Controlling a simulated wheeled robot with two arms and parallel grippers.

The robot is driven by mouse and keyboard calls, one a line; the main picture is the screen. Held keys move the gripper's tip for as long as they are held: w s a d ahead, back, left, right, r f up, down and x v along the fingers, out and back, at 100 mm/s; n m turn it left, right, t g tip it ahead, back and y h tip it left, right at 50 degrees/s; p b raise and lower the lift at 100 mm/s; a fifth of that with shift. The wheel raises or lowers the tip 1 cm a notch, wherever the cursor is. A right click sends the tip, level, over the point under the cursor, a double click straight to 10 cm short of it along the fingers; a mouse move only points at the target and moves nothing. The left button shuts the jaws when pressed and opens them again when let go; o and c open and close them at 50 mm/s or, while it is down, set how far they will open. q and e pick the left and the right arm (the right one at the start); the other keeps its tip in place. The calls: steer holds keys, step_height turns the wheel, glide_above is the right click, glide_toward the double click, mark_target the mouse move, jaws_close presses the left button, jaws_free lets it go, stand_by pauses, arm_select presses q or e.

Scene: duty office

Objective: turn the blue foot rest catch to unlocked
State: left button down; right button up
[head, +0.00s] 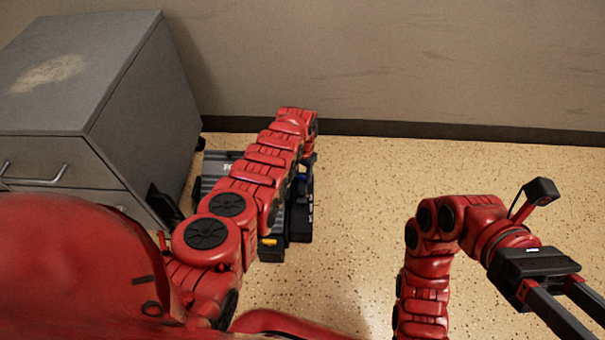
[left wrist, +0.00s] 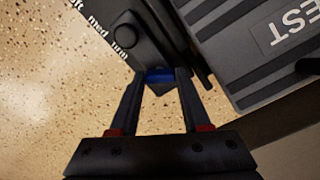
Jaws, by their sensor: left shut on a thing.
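The grey ribbed foot rest (head: 212,167) stands on the floor beside the cabinet, partly hidden behind my left arm. Its upside-down lettering "EST" shows on the panel in the left wrist view (left wrist: 245,45). The blue catch (left wrist: 158,79) is beside a black lettered block and lies between the fingertips of my left gripper (left wrist: 161,74). The gripper is shut on it, and the fingers hide part of it. In the head view the left gripper (head: 308,162) is small and dark, beneath the red wrist. My right gripper (head: 575,300) hangs over bare floor, its fingertips cut off by the frame.
A grey metal cabinet (head: 75,85) with drawer handles stands close at the left of the foot rest. The wall with its dark baseboard (head: 450,131) runs behind. The speckled floor (head: 360,210) between my arms is clear.

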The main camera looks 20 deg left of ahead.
arm_select(q)
steer(key=n, duration=0.6)
stand_by(0.6)
steer(key=shift+c, duration=1.8)
jaws_free()
